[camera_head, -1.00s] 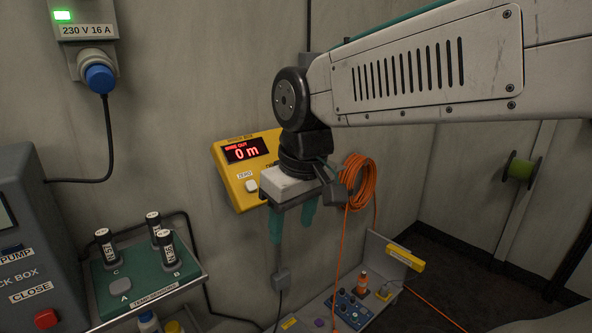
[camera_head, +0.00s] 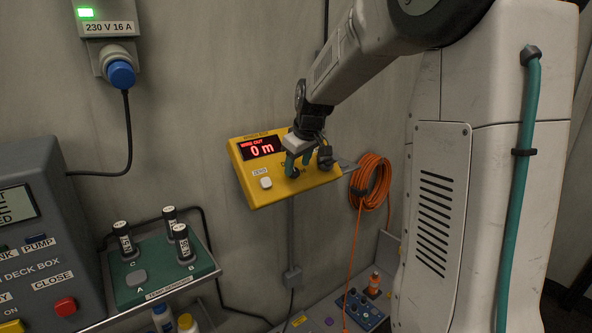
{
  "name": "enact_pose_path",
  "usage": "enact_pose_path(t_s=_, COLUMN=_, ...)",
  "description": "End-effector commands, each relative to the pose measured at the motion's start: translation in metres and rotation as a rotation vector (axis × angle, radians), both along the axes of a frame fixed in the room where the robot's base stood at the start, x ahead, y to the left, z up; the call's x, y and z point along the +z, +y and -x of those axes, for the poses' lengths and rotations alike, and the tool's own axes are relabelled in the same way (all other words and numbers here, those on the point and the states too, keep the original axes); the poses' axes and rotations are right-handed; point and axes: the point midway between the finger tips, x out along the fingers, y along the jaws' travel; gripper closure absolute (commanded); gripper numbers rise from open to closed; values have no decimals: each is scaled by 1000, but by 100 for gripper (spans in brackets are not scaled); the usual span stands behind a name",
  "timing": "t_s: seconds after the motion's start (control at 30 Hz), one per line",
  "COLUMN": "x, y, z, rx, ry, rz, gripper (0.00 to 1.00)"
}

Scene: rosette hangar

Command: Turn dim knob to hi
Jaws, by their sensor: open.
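The yellow box (camera_head: 270,191) is on the grey wall, with a red display (camera_head: 262,148) reading "WIRE OUT 0 m". My gripper (camera_head: 298,168) is at the right part of its front face, with its teal fingers open and pointing at the panel. A small dark shape shows at the fingertips and may be the dim knob. The fingers hide most of it and the lettering beside it, so its setting cannot be read. I cannot tell whether the fingers touch it.
A white button (camera_head: 266,183) marked ZERO is left of my gripper. An orange cable coil (camera_head: 370,183) hangs to the right of the box. A green tray (camera_head: 150,291) with black cylinders and a grey deck box (camera_head: 42,250) stand at the left.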

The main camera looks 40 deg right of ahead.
Motion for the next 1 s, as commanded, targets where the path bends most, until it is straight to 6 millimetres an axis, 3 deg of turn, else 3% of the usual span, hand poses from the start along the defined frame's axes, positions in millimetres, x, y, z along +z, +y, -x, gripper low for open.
enact_pose_path(t_s=0.2, x=-22, y=-1, z=-9, rx=0, ry=1, rz=-1, gripper=48)
enact_pose_path(t_s=0.5, x=-25, y=-2, z=-11, rx=-1, ry=0, rz=0, gripper=48)
enact_pose_path(t_s=0.53, x=-25, y=-2, z=-11, rx=-1, ry=0, rz=0, gripper=51)
enact_pose_path(t_s=0.7, x=-25, y=-2, z=-11, rx=-1, ry=0, rz=0, gripper=93)
enact_pose_path(t_s=1.0, x=-25, y=-2, z=-10, rx=-18, ry=0, rz=-17, gripper=92)
